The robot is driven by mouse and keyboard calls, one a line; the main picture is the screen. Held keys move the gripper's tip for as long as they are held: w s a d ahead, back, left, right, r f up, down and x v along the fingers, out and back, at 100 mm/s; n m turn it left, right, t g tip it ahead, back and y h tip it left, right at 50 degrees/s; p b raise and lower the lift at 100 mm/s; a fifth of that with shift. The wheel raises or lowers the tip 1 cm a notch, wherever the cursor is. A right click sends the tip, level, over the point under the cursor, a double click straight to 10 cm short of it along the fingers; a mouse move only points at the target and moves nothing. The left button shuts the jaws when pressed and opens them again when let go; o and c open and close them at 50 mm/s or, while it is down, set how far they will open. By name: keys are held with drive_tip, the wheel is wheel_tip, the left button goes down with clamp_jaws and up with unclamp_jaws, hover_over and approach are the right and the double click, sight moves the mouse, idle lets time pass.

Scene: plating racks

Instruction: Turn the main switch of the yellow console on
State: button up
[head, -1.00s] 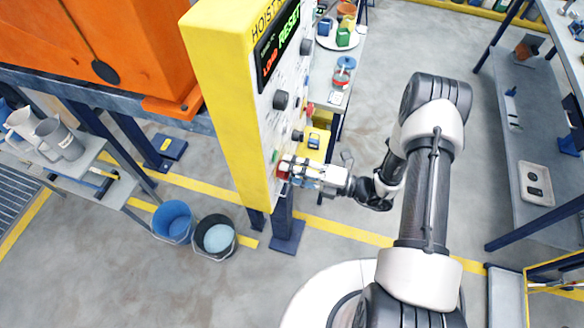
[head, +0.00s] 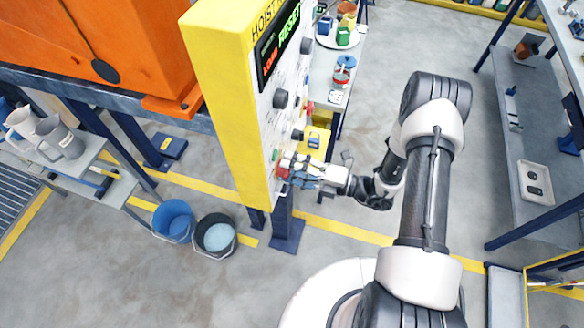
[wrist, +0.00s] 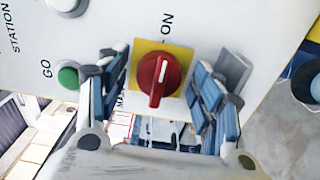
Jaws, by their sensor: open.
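The yellow console (head: 222,95) stands upright in the middle of the head view, with its white face towards my arm. The main switch is a red rotary knob (wrist: 157,80) on a square yellow plate in the wrist view, with an "ON" label above it. The knob's raised grip runs nearly along the picture's vertical, its lower end slightly left. My gripper (head: 287,168) is at the low part of the console face. Its blue-padded fingers (wrist: 160,84) are open, one on each side of the knob, with gaps showing. Contact is not visible.
A green button (wrist: 68,77) marked "GO" sits left of the left finger. A black knob (head: 281,99) is higher on the face. A bench with several items stands behind the console. Two buckets (head: 173,220) (head: 216,236) stand on the floor at its left.

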drive_tip(key=v, duration=1.2)
drive_tip(key=shift+r, duration=0.1)
drive_tip(key=s+a+r+n+g+h+b, duration=0.15)
drive_tip(key=s+r+n+g+h, duration=0.3)
drive_tip(key=r+n, duration=0.5)
drive_tip(key=s+a+r+n+g+h, duration=0.3)
drive_tip(key=r+n+g, duration=0.3)
drive_tip(key=n, duration=0.6)
drive_tip(key=s+d+r+n+t+h, duration=0.2)
drive_tip(key=s+r+n+t+h, duration=0.2)
drive_tip(key=n, duration=0.5)
drive_tip(key=s+d+r+n+t+h, duration=0.3)
drive_tip(key=s+r+n+t+h, duration=0.1)
drive_tip(key=r+n, duration=0.3)
drive_tip(key=n+t+h, duration=0.1)
drive_tip(key=n, duration=0.1)
drive_tip(key=shift+s+d+r+n+b, duration=0.2)
drive_tip(key=shift+d+r+n+b, duration=0.05)
drive_tip(key=shift+r+n+b, duration=0.1)
